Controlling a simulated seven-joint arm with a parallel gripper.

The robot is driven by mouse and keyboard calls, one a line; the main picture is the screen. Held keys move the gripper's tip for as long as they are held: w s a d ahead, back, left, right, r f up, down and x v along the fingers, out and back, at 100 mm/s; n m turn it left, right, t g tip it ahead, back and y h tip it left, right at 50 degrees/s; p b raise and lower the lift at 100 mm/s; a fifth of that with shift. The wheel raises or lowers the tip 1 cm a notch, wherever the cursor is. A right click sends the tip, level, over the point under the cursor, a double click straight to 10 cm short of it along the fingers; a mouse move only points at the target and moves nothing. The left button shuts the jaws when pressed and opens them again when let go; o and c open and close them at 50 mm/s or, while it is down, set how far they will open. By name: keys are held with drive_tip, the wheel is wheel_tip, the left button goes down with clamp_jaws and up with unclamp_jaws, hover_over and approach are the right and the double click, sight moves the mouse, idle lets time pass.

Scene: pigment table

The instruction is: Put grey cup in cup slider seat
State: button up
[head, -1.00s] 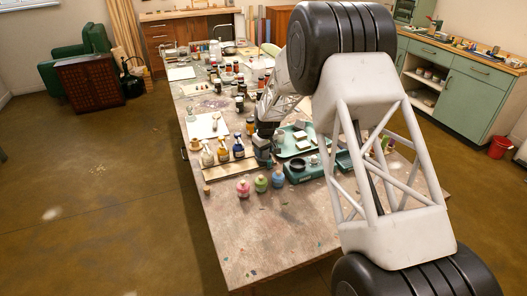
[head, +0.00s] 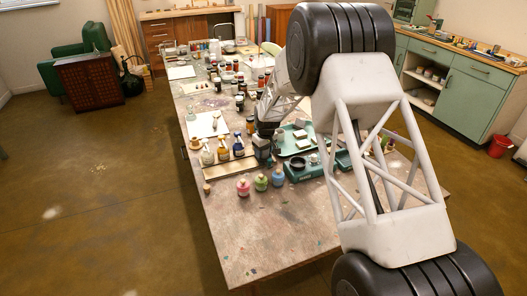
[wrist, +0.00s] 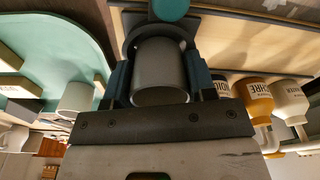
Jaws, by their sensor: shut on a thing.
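The grey cup (wrist: 160,78) is between the two fingers of my gripper (wrist: 159,72) in the wrist view, and the gripper is shut on it. In the head view my gripper (head: 263,147) is low over the table, between the bottles and the teal tray; the cup cannot be made out there. In the wrist view a dark curved piece (wrist: 130,22) with a teal round part (wrist: 171,8) is just beyond the cup. I cannot tell whether this is the cup slider seat, or whether the cup touches it.
A teal tray (head: 288,150) holds small pale pieces. A teal device with a black ring (head: 298,164) stands right of my gripper. Bottles (head: 222,150) stand on a wooden board to the left. Pink (head: 243,187), green and blue pots are in front. The table's near end is clear.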

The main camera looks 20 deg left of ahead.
drive_tip(key=shift+s+d+f, duration=0.15)
drive_tip(key=shift+s+f, duration=0.1)
drive_tip(key=shift+f, duration=0.6)
drive_tip(key=o, duration=0.6)
drive_tip(key=shift+f, duration=0.1)
drive_tip(key=shift+o, duration=0.2)
drive_tip(key=shift+r, duration=0.45)
drive_tip(key=o, duration=0.3)
drive_tip(key=shift+r, duration=0.3)
drive_tip(key=shift+w+r, duration=0.15)
drive_tip(key=shift+r, duration=3.65)
